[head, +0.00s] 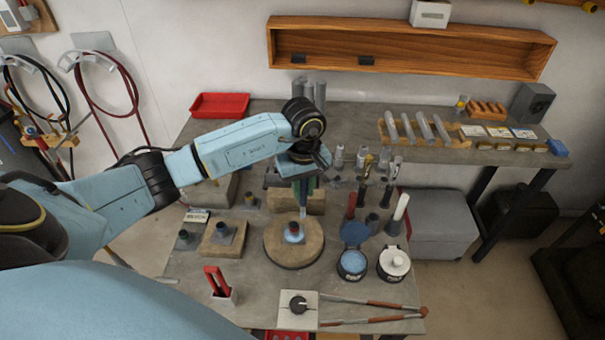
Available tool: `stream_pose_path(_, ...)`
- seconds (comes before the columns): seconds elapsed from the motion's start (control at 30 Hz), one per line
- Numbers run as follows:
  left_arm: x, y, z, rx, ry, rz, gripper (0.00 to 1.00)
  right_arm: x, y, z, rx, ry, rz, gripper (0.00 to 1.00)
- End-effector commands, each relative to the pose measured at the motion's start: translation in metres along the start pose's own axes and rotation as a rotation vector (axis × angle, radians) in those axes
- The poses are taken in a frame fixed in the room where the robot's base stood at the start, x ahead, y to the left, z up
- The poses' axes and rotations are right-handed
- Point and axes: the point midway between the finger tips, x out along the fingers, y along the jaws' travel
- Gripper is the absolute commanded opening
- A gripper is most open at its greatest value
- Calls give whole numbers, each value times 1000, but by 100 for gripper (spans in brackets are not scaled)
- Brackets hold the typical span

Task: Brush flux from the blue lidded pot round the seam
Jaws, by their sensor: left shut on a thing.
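My left gripper (302,186) reaches in over the round brown board (276,256). It is shut on a thin upright thing, probably the flux brush (303,211), whose pale lower end shows below the fingers. The seam is too small to make out. The blue pot (352,279) stands open to the right, pale blue inside, its dark blue lid (355,233) tilted up behind. My right gripper is not in view.
Upright tools and bottles crowd the area behind. A red-handled tool holder (220,288), a white box with a dark knob (298,308) and long tongs (375,312) lie in front.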

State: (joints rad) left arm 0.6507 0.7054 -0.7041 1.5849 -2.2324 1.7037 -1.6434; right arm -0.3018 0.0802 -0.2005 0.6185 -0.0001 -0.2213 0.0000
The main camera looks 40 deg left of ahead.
Motion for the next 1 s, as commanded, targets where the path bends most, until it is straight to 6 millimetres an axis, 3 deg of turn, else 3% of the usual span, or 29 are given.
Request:
stream_pose_path(0.17, 8, -2, -2, -21, 4, -4, 0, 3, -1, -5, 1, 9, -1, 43)
stream_pose_path(0.6, 55, -2, -1, -18, 3, -3, 0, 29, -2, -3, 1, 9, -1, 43)
stream_pose_path(1.0, 66, -2, -2, -17, 5, -4, 0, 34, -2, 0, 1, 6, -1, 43)
